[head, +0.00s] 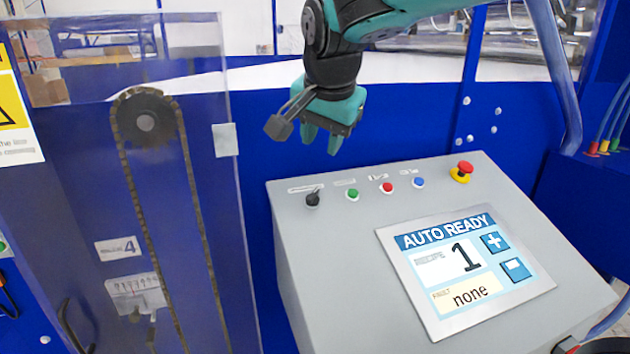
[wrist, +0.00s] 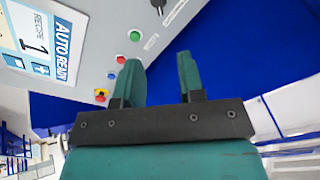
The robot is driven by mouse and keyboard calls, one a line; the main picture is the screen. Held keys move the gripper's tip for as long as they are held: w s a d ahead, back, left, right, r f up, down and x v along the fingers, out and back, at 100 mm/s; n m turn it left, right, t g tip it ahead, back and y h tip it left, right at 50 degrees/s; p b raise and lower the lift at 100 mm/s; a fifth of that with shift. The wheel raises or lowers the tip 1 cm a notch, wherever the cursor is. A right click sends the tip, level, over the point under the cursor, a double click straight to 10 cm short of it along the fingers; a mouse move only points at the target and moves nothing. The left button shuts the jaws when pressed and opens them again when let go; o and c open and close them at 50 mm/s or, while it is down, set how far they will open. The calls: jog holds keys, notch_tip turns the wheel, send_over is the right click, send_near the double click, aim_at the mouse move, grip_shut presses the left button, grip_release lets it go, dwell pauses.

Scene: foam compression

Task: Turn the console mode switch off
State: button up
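The console (head: 330,260) is a grey sloped box with a row of controls along its top edge. The mode switch (head: 313,198) is a black knob at the left end of that row; it also shows at the top of the wrist view (wrist: 159,5). The console screen (head: 465,270) reads AUTO READY, recipe 1, fault none. My gripper (head: 321,136) hangs above and behind the console's top edge, apart from the switch. In the wrist view its two teal fingers (wrist: 160,80) stand apart with nothing between them.
Right of the switch are a green button (head: 352,194), a red button (head: 386,187), a blue button (head: 418,182) and a red-and-yellow emergency stop (head: 462,171). A clear guard panel (head: 180,200) with a chain stands at left. Space above the console is free.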

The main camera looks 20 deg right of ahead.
aim_at(315, 191)
jog(key=p+x, duration=0.3)
jog(key=x, duration=1.1)
jog(key=shift+f, duration=0.2)
jog(key=shift+a, duration=0.1)
jog(key=shift+c, duration=0.3)
jog(key=c, duration=0.5)
